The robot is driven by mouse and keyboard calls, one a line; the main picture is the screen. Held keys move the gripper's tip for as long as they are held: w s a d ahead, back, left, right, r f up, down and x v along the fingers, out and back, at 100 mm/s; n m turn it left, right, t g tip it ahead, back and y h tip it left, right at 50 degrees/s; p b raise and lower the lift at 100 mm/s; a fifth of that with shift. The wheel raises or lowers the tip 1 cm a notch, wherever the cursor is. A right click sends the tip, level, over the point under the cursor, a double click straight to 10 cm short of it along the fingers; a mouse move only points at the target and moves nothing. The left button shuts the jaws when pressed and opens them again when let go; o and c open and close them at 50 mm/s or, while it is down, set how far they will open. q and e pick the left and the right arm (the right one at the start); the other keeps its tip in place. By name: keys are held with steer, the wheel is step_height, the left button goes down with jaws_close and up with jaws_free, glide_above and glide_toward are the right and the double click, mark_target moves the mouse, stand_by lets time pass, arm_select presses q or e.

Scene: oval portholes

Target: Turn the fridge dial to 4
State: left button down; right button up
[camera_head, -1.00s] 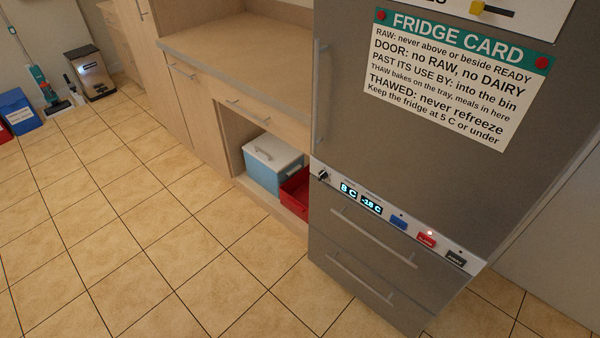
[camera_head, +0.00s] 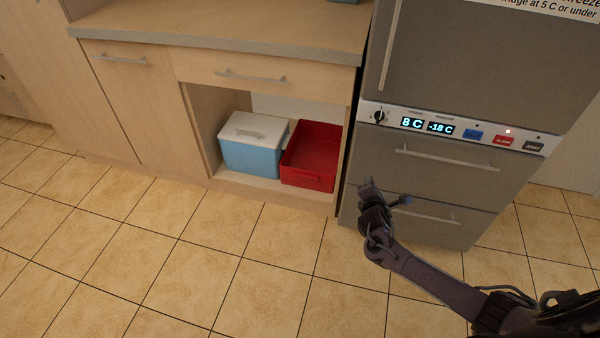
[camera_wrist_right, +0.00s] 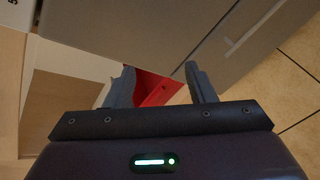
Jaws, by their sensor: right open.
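The fridge dial (camera_head: 379,116) is a small dark knob at the left end of the white control strip (camera_head: 455,129) on the grey fridge (camera_head: 465,65). The display beside it reads 8 C and -18 C. My right gripper (camera_head: 388,192) is in front of the lower drawers, below the dial and apart from it. In the right wrist view its two fingers (camera_wrist_right: 160,82) are spread with nothing between them. The dial cannot be made out in that view. My left gripper is not in view.
A blue cool box (camera_head: 255,144) with a pale lid and a red crate (camera_head: 313,154) stand in the open bay left of the fridge. Drawer handles (camera_head: 445,158) stick out below the strip. The tiled floor (camera_head: 230,260) in front is clear.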

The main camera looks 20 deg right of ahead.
steer(key=w+r+n+t+h+b, duration=0.2)
steer(key=w+r+n+b, duration=0.25)
steer(key=r, duration=0.45)
steer(key=n+t+b, duration=0.2)
steer(key=n, duration=0.1)
glide_toward(379, 120)
steer(key=w, duration=0.2)
arm_select(q)
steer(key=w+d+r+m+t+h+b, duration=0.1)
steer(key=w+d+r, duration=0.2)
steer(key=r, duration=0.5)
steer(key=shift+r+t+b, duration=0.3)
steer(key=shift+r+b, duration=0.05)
steer(key=shift+b, duration=0.05)
arm_select(e)
steer(key=shift+h, duration=0.4)
steer(key=x, duration=0.7)
steer(key=shift+d+f, duration=0.25)
steer(key=shift+d, duration=0.2)
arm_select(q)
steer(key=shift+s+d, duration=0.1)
arm_select(e)
steer(key=c, duration=1)
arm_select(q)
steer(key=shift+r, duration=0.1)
